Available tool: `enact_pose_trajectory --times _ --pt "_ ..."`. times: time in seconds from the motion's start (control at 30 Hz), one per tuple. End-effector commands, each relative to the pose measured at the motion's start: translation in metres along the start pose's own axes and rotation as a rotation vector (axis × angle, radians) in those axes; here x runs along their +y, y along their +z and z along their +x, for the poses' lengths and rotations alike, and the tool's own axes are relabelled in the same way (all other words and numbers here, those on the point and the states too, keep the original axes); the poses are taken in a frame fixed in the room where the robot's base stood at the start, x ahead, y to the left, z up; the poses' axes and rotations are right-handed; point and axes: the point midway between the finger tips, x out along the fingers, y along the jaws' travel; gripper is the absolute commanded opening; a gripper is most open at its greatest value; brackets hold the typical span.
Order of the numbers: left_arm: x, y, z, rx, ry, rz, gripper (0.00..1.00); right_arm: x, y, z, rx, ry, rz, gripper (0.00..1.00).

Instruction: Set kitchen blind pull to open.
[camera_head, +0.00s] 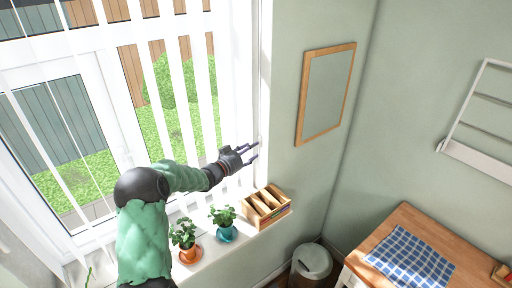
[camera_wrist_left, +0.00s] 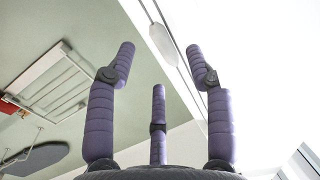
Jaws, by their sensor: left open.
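White vertical blind slats (camera_head: 201,80) hang spread across the window, with gaps showing the garden between them. A thin pale cord (camera_head: 258,110) runs down the right window edge. In the left wrist view, a pale oval piece (camera_wrist_left: 163,44) on thin lines, which looks like the blind pull, shows beyond and between my fingertips. My left gripper (camera_head: 252,151) reaches to the right window edge beside the cord; it is open, with its purple fingers spread and nothing held (camera_wrist_left: 160,52). I cannot tell whether a finger touches the cord. My right gripper is out of view.
Below my left arm, the sill holds a plant in an orange pot (camera_head: 190,255), a plant in a teal pot (camera_head: 226,234) and a wooden box (camera_head: 266,207). A framed panel (camera_head: 326,94) hangs on the wall to the right. A wooden table (camera_head: 405,225) stands lower right.

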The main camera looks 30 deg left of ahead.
Motion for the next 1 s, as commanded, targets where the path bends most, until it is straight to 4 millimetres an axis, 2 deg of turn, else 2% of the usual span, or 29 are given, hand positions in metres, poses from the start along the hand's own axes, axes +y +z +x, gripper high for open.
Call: enact_pose_trajectory --times 0.03,0.2,0.4,0.6,1.0 --pt "-0.001 0.0 -0.012 -0.002 -0.003 0.0 0.53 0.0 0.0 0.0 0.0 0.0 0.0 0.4" --pt "-0.001 0.0 -0.044 -0.001 -0.003 0.0 0.53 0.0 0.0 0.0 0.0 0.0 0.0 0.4" --pt "-0.001 0.001 -0.07 -0.001 -0.002 0.0 0.53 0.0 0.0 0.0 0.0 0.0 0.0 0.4" --pt "0.0 0.0 -0.078 -0.001 0.0 0.0 0.53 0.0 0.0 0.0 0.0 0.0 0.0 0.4" --pt "0.0 0.0 -0.078 -0.001 0.0 0.0 0.53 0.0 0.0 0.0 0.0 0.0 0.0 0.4"
